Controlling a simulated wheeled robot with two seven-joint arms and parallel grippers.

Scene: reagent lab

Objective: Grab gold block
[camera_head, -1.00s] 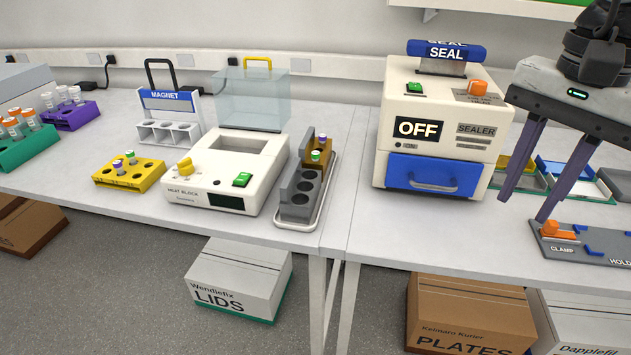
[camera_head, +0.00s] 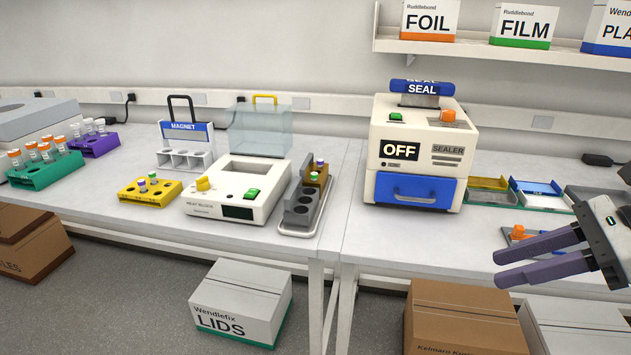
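The gold block (camera_head: 319,179) stands at the back of a small metal tray (camera_head: 312,229) to the right of the heat block. Two capped tubes, one purple and one green, sit in it. A dark grey block (camera_head: 299,210) with round wells stands in front of it in the same tray and hides part of it. My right gripper (camera_head: 497,268) is at the right, its two purple fingers spread apart with nothing between them. It points left and is far from the gold block, past the sealer. My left gripper is out of view.
The white heat block (camera_head: 222,211) stands left of the tray, with a yellow tube rack (camera_head: 146,195) beyond. The sealer (camera_head: 415,150) stands to the right. The bench between the tray and the sealer is clear. A clamp holder (camera_head: 519,233) lies behind my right gripper.

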